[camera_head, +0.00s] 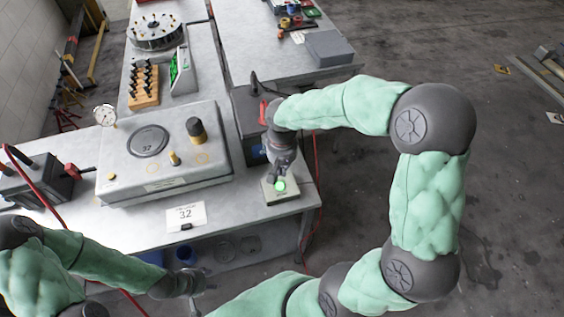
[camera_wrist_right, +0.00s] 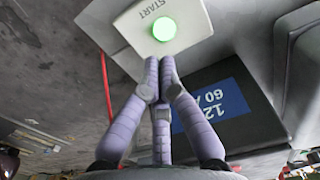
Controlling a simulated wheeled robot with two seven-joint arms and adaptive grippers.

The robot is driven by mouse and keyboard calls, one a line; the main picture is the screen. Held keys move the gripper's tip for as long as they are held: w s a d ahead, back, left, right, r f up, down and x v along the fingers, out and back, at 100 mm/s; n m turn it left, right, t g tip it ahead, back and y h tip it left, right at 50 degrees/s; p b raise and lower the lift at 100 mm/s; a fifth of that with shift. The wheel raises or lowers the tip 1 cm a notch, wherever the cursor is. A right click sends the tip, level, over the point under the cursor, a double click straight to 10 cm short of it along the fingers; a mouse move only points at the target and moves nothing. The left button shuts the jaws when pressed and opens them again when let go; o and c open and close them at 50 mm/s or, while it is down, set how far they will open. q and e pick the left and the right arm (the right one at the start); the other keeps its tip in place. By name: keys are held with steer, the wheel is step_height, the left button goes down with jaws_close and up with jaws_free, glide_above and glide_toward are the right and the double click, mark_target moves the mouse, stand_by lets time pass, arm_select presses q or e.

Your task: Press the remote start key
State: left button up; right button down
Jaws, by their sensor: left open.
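The remote start key is a round green lit button (camera_head: 280,186) on a small pale box (camera_head: 290,193) at the table's front right corner. In the right wrist view the button (camera_wrist_right: 164,29) glows green beside the word START. My right gripper (camera_head: 283,172) is right above the box, with its fingers together at the button's edge. In the right wrist view its fingertips (camera_wrist_right: 158,62) are closed and empty, just short of the button; I cannot tell if they touch it. My left gripper (camera_head: 197,284) is open, low in front of the table.
A dark battery with a blue label (camera_wrist_right: 215,100) is close beside my right fingers. A black battery (camera_head: 35,182) with clamps stands at the left.

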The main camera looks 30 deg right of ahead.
mark_target(282, 187)
arm_select(q)
steer(key=shift+f+b, duration=0.7)
steer(key=shift+f, duration=0.15)
arm_select(e)
steer(key=shift+f, duration=3.15)
steer(key=shift+f, duration=0.1)
